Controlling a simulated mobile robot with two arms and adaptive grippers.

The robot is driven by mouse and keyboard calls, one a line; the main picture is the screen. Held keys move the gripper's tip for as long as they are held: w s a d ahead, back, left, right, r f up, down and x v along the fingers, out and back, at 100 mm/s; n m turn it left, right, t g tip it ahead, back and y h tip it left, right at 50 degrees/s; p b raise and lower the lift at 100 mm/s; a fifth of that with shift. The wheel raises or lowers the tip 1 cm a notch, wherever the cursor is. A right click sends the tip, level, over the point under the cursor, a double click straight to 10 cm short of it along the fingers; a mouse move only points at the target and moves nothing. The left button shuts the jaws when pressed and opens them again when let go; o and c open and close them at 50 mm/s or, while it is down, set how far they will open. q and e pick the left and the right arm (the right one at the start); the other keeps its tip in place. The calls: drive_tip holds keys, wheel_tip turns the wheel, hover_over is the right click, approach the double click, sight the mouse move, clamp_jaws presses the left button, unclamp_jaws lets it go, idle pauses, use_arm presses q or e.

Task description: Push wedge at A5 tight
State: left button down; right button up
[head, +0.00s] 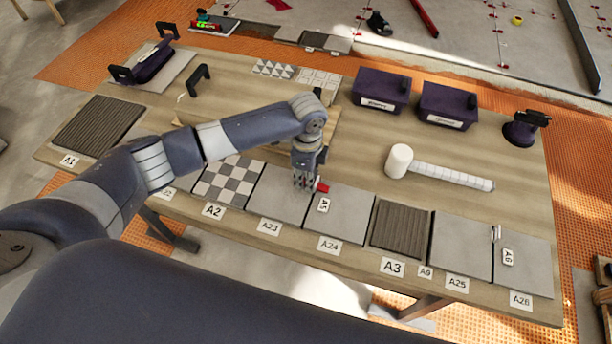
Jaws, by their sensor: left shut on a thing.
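The A5 label (323,205) lies on the grey tile by the A24 tag, near the seam with the grey tile by the A23 tag. A small red wedge (322,187) shows just above the label, at that seam. My left gripper (306,188) points down over the seam, shut on the red wedge, with its fingers hiding part of it. How deep the wedge sits cannot be seen. My right gripper is not in view.
A white-headed mallet (399,161) lies right of my left arm. Two purple bins (380,95) stand behind it. A purple suction lifter (521,130) is at the right. A dark ribbed tile (400,229) lies by A3. The table's middle right is mostly clear.

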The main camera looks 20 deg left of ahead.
use_arm(q)
drive_tip(key=shift+d, duration=0.15)
drive_tip(key=c, duration=1.4)
unclamp_jaws()
drive_tip(key=shift+r, duration=0.1)
